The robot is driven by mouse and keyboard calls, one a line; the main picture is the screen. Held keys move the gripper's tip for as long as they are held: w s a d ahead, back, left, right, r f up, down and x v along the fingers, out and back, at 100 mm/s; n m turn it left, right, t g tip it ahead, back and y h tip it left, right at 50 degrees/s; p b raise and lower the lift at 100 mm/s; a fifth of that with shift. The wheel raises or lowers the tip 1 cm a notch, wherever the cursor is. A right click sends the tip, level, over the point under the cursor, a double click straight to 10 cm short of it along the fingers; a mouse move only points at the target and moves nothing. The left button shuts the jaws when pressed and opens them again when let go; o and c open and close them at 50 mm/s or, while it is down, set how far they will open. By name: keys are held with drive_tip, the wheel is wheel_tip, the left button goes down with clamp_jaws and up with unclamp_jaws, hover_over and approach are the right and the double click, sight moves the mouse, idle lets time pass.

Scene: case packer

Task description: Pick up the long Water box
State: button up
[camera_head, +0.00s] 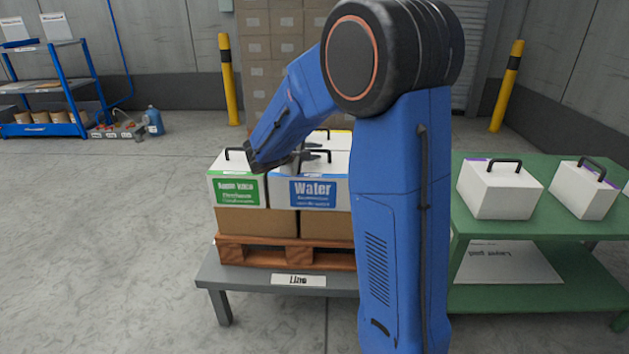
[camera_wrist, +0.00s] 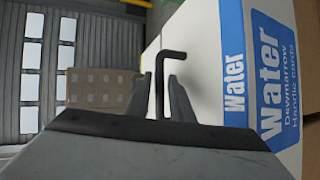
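A white Water box (camera_head: 285,192) with a blue label stands at the front of a stack on a pallet; my arm hides its right end. In the wrist view the Water box (camera_wrist: 212,70) fills the right side, its blue label turned sideways. A thin black handle (camera_wrist: 161,85) rises from its top. My gripper (camera_wrist: 160,85) is open, with one finger on each side of the handle and small gaps visible. In the head view my gripper (camera_head: 292,158) is low over the box top, partly hidden by my arm.
A white box with a green label (camera_head: 238,191) stands directly left of the Water box. Brown cartons (camera_head: 250,227) lie beneath, on a wooden pallet (camera_head: 258,252) on a grey table (camera_head: 235,283). A green table (camera_head: 530,235) with handled white boxes is at right. Open floor lies left.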

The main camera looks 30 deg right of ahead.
drive_tip(key=shift+d, duration=0.15)
drive_tip(key=shift+c, duration=0.7)
clamp_jaws()
idle(0.7)
